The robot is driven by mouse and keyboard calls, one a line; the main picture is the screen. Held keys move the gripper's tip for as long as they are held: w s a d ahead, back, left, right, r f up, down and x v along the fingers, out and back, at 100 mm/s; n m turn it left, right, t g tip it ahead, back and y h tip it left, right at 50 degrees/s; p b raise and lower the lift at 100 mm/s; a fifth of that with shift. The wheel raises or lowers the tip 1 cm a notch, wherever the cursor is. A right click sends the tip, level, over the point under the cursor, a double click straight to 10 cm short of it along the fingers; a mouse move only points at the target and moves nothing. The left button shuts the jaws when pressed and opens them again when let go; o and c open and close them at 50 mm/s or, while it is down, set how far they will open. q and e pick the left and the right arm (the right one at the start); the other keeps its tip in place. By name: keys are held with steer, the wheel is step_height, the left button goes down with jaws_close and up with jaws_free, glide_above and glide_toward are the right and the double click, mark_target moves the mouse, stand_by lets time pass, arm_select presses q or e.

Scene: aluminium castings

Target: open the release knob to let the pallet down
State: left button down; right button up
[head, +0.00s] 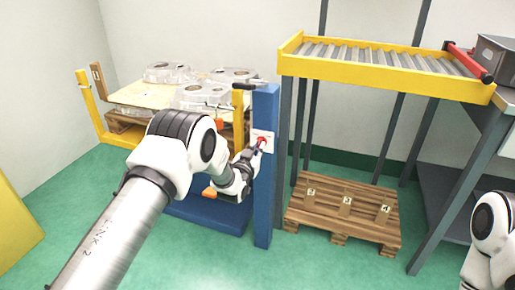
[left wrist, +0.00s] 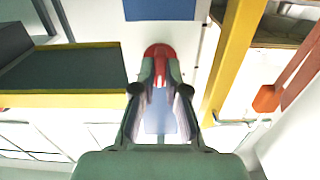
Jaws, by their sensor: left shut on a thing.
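The release knob (head: 262,141) is small and red, on a white plate on the blue post (head: 264,190). My left gripper (head: 256,148) is shut on the knob. In the left wrist view the red knob (left wrist: 158,53) sits between the two fingertips (left wrist: 159,90), which hide part of it. The loaded pallet (head: 122,130) is wooden and stands raised on the yellow and blue lift at the back left. My right gripper is not in view; only part of my right arm shows at the lower right.
A yellow-framed roller conveyor (head: 380,70) stands right of the post. Beneath it a wooden pallet (head: 345,225) with numbered blocks lies on the green floor. A grey bin (head: 497,60) sits on a bench at the right. The floor in the front middle is clear.

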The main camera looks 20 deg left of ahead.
arm_select(q)
steer(key=shift+m+p, duration=0.65)
steer(key=shift+m, duration=3.45)
steer(key=c, duration=1.2)
jaws_free()
steer(key=shift+r, duration=0.1)
step_height(320, 180, up, 10)
steer(key=shift+f, duration=0.1)
